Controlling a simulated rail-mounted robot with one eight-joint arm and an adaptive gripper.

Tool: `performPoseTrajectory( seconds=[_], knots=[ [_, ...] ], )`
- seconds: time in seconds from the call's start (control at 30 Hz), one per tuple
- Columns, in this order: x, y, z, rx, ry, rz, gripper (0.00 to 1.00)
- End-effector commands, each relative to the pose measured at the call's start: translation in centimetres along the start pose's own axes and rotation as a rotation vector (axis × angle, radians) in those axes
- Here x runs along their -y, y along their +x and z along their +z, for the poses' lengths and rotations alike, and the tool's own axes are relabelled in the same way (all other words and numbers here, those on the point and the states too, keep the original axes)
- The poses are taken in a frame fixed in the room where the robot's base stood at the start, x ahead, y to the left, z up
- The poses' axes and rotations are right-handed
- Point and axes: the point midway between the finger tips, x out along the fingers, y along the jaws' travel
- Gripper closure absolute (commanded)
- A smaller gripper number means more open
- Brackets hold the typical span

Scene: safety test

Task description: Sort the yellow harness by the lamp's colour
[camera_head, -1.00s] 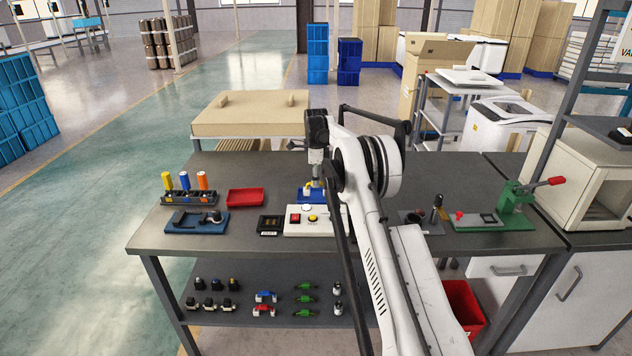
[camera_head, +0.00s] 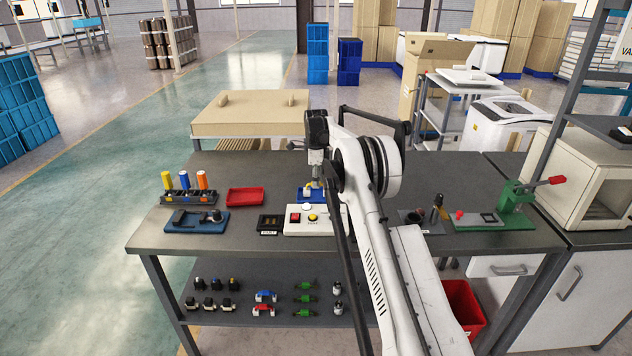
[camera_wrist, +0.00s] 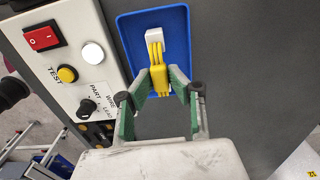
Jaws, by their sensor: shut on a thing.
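The yellow harness (camera_wrist: 160,80) has a white connector (camera_wrist: 154,35), yellow wires and a yellow block. It is in or just over the blue tray (camera_wrist: 179,112); whether it touches the tray floor I cannot tell. My gripper (camera_wrist: 161,79) is shut on the yellow block, with the green-padded fingers on either side. In the head view my gripper (camera_head: 317,183) is small and partly hidden by my arm, above the blue tray (camera_head: 303,196). The lamp (camera_wrist: 93,53) on the white test box (camera_wrist: 78,80) looks white, and it looks white in the head view too (camera_head: 307,207).
The test box, with a red switch (camera_wrist: 43,37) and yellow TEST button (camera_wrist: 67,74), stands right beside the blue tray. A red tray (camera_head: 245,197) lies to the left.

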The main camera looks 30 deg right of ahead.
Motion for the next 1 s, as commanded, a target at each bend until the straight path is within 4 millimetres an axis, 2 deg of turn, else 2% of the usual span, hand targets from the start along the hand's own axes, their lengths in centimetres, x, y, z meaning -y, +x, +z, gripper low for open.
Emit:
performPoseTrajectory(
  seconds=[0.6, 0.63, 0.8, 1.0],
  knots=[
    [0.0, 0.83, 0.0, 0.0, 0.0, 0.0, 1.0],
    [0.0, 0.83, 0.0, 0.0, 0.0, 0.0, 0.83],
    [0.0, 0.79, 0.0, 0.0, 0.0, 0.0, 0.62],
    [0.0, 0.79, 0.0, 0.0, 0.0, 0.0, 0.62]
  ],
)
